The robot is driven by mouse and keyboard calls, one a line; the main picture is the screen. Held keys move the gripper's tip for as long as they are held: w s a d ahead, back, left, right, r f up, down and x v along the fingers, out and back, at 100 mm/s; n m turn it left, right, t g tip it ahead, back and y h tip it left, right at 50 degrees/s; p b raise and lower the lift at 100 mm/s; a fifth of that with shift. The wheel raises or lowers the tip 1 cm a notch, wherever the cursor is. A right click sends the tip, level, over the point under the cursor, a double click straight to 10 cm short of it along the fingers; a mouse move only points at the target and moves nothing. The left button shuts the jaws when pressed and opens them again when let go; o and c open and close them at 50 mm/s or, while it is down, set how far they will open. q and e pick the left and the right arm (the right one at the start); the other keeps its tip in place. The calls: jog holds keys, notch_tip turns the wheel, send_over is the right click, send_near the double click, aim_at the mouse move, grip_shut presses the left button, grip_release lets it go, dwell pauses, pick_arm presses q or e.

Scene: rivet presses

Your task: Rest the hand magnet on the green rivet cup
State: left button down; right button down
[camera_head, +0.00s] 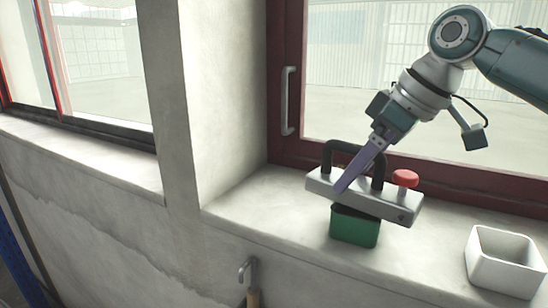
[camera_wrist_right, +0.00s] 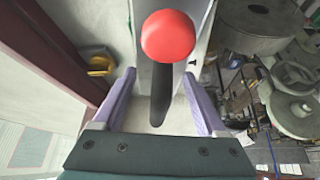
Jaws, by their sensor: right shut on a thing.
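The hand magnet (camera_head: 395,203) is a light grey bar with a black arched handle and a red knob (camera_head: 405,178). My right gripper (camera_head: 345,182) has its purple fingers shut on it, one finger showing against the bar's near side. In the right wrist view the red knob (camera_wrist_right: 168,36) and black handle show between the fingers (camera_wrist_right: 160,78). The green rivet cup (camera_head: 354,228) stands on the sill directly below the bar, its top partly hidden by it. I cannot tell whether bar and cup touch. My left gripper is not in view.
A white open box (camera_head: 505,265) stands on the sill to the right. The red window frame (camera_head: 285,150) is behind, and a wall pillar (camera_head: 190,100) is to the left. The sill left of the cup is clear.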

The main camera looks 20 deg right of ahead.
jog(key=shift+f, duration=0.25)
jog(key=shift+c, duration=0.8)
grip_release()
jog(key=shift+o, duration=0.8)
jog(key=shift+f, duration=0.1)
